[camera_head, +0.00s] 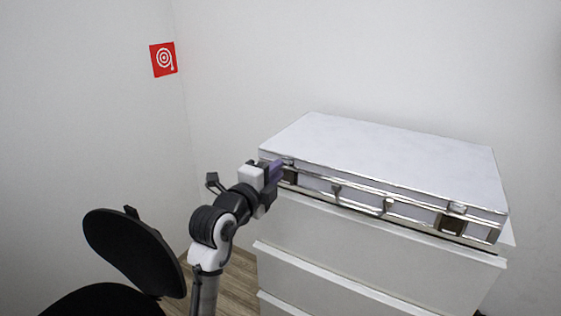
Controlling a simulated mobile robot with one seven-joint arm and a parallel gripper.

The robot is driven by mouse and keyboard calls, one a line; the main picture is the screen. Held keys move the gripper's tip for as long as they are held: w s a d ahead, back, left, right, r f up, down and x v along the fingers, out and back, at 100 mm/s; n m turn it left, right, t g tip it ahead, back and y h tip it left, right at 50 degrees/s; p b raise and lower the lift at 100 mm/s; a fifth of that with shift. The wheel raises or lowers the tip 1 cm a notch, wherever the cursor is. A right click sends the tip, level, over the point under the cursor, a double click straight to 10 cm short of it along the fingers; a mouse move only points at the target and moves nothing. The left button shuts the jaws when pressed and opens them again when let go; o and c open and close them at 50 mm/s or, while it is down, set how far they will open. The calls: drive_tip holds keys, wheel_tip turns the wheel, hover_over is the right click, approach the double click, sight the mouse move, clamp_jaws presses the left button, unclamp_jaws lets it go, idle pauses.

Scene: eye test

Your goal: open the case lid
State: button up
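The case (390,152) is a flat silver-white box with metal edges, lying on a white chest of drawers. Its lid is down. Its front side shows a handle (362,199) in the middle and a latch at the right (455,216). Another latch (289,172) sits at the front left, close to my gripper. My gripper (278,172) is at the case's front left corner, with purple finger parts beside that latch. I cannot tell whether it touches the case, nor whether the fingers are open or shut.
The white chest of drawers (330,244) stands under the case, against the wall. A black chair (135,250) is at the lower left, near my arm. A red sign (163,59) hangs on the left wall. Some wooden floor (238,285) shows between the chair and the drawers.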

drive_tip(key=shift+x, duration=1.55)
drive_tip(key=shift+c, duration=0.2)
clamp_jaws()
